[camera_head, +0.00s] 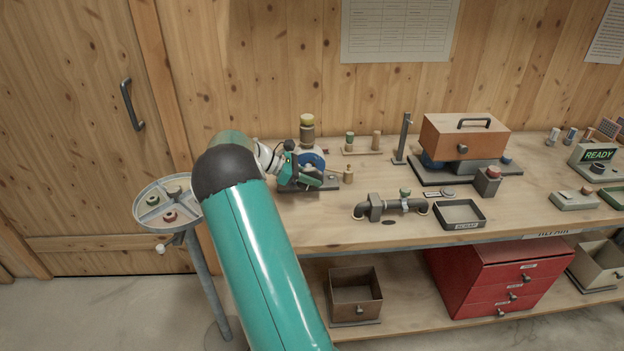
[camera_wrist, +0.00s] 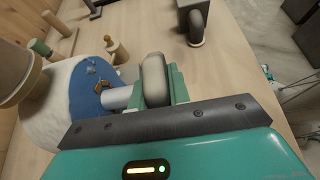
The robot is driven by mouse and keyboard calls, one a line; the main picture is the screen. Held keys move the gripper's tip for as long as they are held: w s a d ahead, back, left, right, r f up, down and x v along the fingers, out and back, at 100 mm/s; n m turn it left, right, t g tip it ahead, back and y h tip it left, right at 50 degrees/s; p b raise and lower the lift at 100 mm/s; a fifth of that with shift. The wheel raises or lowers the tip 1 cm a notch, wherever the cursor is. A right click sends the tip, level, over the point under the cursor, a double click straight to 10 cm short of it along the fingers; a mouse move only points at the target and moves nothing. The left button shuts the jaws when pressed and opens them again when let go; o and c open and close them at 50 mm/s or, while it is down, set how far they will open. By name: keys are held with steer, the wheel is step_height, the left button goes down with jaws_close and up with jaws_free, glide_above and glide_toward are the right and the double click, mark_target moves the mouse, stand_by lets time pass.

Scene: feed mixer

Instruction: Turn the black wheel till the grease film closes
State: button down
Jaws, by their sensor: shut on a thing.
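A small machine with a white rounded housing, a blue face (camera_head: 312,160) and a yellow-topped cup (camera_head: 307,122) stands at the left of the bench. My gripper (camera_head: 304,180) is at its front. In the wrist view the gripper (camera_wrist: 160,76) is shut on a thick wheel (camera_wrist: 153,80), its green fingers on either side. The wheel looks grey-beige there, not clearly black. A pale shaft (camera_wrist: 117,98) joins it to the blue face (camera_wrist: 86,88), which bears small brass-coloured marks. I cannot make out a grease film. My arm and gripper hide the wheel in the head view.
A small brass-coloured fitting (camera_head: 348,174) stands just right of the gripper. A dark pipe piece (camera_head: 376,208) and a scrap tray (camera_head: 459,216) lie further right. A round divided tray on a stand (camera_head: 150,213) is left of the bench. Bare bench lies between the fitting and pipe.

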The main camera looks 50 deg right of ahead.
steer(key=g+h, duration=0.3)
steer(key=shift+w+a, duration=0.1)
steer(key=shift+w, duration=0.05)
steer(key=shift+r+g+h, duration=0.15)
steer(key=shift+g+h, duration=1.15)
steer(key=shift+g, duration=0.4)
steer(key=c, duration=1.3)
jaws_free()
